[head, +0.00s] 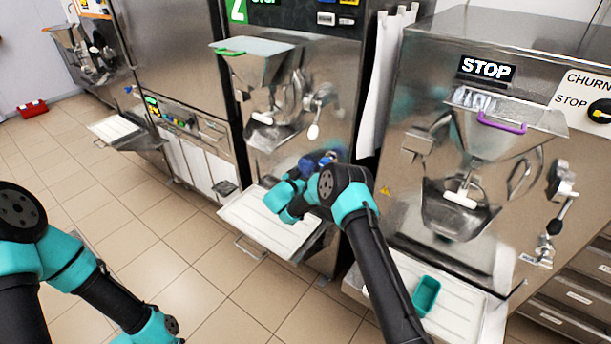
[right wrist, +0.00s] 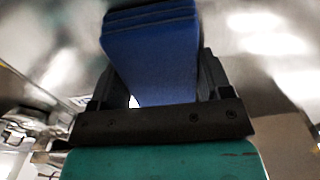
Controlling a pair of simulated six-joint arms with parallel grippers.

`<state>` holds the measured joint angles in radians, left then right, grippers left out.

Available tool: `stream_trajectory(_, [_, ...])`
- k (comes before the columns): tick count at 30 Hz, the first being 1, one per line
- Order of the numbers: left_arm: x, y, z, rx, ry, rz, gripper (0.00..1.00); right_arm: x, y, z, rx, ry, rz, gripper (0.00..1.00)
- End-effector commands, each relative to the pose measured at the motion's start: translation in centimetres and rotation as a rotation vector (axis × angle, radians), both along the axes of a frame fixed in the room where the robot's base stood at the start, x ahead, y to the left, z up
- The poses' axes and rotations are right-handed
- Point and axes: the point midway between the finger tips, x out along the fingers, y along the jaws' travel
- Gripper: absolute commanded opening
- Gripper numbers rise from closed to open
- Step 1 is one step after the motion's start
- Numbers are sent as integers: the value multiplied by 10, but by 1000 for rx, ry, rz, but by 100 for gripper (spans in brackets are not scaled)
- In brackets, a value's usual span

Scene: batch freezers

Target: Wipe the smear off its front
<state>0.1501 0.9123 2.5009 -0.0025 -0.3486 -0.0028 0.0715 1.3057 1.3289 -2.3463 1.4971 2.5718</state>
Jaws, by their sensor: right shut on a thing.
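My right gripper (head: 318,162) is shut on a folded blue cloth (right wrist: 150,60), which shows between the two dark fingers in the right wrist view. In the head view the gripper and cloth are at the lower steel front of the middle machine (head: 338,95), above its drip tray; I cannot tell whether the cloth touches the steel. No smear can be made out; the arm hides part of this front. My left arm comes in at the lower left, and its gripper is outside the picture.
The middle machine has a hopper (head: 262,62), a spout and a white tray (head: 250,222). The right machine (head: 420,90) has a purple-handled hopper and a green tub (head: 426,295) on its tray. A white towel (head: 385,75) hangs between them. The tiled floor at left is mostly clear.

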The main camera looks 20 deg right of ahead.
Motion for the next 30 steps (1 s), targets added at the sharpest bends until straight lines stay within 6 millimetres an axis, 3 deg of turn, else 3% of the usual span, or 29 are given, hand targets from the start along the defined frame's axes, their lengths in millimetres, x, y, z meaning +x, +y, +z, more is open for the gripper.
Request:
stream_trajectory(19, [0,0,0,0,0,0,43,27,18,2,1,-6,-4,53])
stream_trajectory(30, [0,0,0,0,0,0,43,29,21,2,0,-4,-3,53])
